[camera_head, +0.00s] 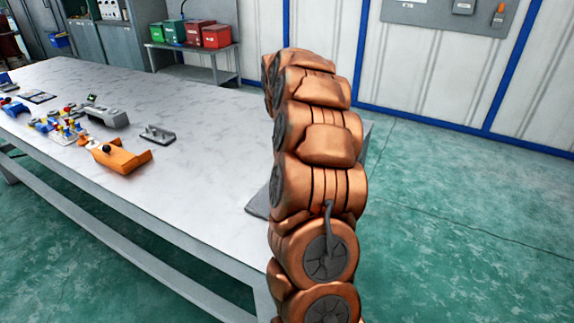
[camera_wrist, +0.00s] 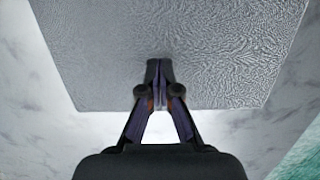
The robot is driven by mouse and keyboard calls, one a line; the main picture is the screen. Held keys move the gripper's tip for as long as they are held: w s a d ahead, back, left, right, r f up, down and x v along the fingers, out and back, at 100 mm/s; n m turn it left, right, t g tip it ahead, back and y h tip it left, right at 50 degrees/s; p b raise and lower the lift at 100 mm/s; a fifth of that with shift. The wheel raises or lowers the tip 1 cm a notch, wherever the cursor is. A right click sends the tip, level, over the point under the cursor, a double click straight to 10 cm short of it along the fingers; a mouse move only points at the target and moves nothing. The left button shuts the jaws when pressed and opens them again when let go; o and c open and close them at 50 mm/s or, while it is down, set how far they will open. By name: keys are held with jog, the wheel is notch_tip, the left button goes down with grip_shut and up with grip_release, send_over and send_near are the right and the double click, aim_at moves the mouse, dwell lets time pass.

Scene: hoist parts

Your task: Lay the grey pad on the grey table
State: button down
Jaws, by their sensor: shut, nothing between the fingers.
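The grey pad (camera_wrist: 175,50) fills the upper part of the wrist view, with a ripple-textured face and a straight near edge. It appears to lie flat on the grey table (camera_wrist: 35,120). In the head view a corner of the pad (camera_head: 258,203) shows on the tabletop (camera_head: 195,135) near its right end; my arm hides the rest. My gripper (camera_wrist: 158,68) is shut and empty, its fingertips overlapping the pad's near edge in the picture. I cannot tell whether they touch it. My gripper is hidden in the head view.
An orange part (camera_head: 122,158), a grey housing (camera_head: 105,116), a small dark bracket (camera_head: 158,134) and several small coloured parts lie on the table's left half. The tabletop between them and the pad is clear. Green floor (camera_head: 450,220) lies beyond the right end.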

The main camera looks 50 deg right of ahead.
jog(key=s, duration=0.2)
jog(key=s+d, duration=0.1)
jog(key=s, duration=0.1)
jog(key=shift+s+f, duration=0.15)
jog(key=shift+f, duration=0.7)
jog(key=shift+f, duration=0.1)
